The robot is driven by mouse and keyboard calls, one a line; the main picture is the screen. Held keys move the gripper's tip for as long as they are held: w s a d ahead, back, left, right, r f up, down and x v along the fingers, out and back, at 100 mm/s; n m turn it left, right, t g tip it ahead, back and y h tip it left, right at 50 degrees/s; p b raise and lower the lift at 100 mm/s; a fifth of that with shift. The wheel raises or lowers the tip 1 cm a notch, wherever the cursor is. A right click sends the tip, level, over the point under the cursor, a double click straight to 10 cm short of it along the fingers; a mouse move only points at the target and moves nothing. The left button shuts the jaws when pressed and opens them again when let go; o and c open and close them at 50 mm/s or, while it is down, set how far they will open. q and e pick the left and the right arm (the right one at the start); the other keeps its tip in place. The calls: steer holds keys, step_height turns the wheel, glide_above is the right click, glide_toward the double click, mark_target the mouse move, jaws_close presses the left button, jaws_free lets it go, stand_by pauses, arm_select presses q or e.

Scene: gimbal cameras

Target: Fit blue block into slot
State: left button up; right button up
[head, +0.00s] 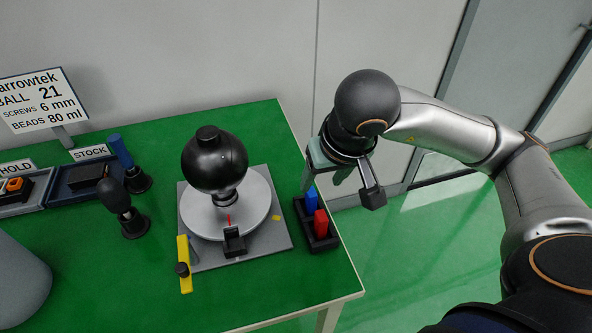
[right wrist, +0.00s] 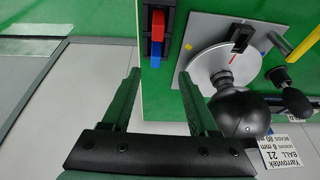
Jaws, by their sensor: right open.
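The blue block (head: 311,198) stands upright in a small black tray (head: 333,241) at the table's right edge, beside the red block (head: 321,223). In the right wrist view the blue block (right wrist: 156,50) is the nearer of the two. My right gripper (head: 325,179) is open and empty, above and beyond the tray. In its own view the fingers (right wrist: 160,80) are spread, with the blue block ahead between them, apart from both. A black holder (head: 234,242) with a gap stands at the grey turntable's front; I cannot tell whether it is the slot. My left gripper is not in view.
A black ball device (head: 214,162) stands on the turntable (head: 192,216). A yellow bar (head: 185,258) lies left of it. Black-based handles (head: 133,222) and the STOCK tray (head: 62,196) are further left. The green table's front right is clear.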

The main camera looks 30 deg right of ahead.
glide_above(312, 194)
steer(key=s, duration=0.3)
steer(key=f, duration=0.5)
steer(key=shift+w+b, duration=0.25)
steer(key=shift+b, duration=0.05)
steer(key=shift+x, duration=3.1)
steer(key=shift+w+a, duration=0.1)
steer(key=shift+w, duration=0.1)
steer(key=shift+c, duration=0.2)
jaws_close()
steer(key=shift+r, duration=0.1)
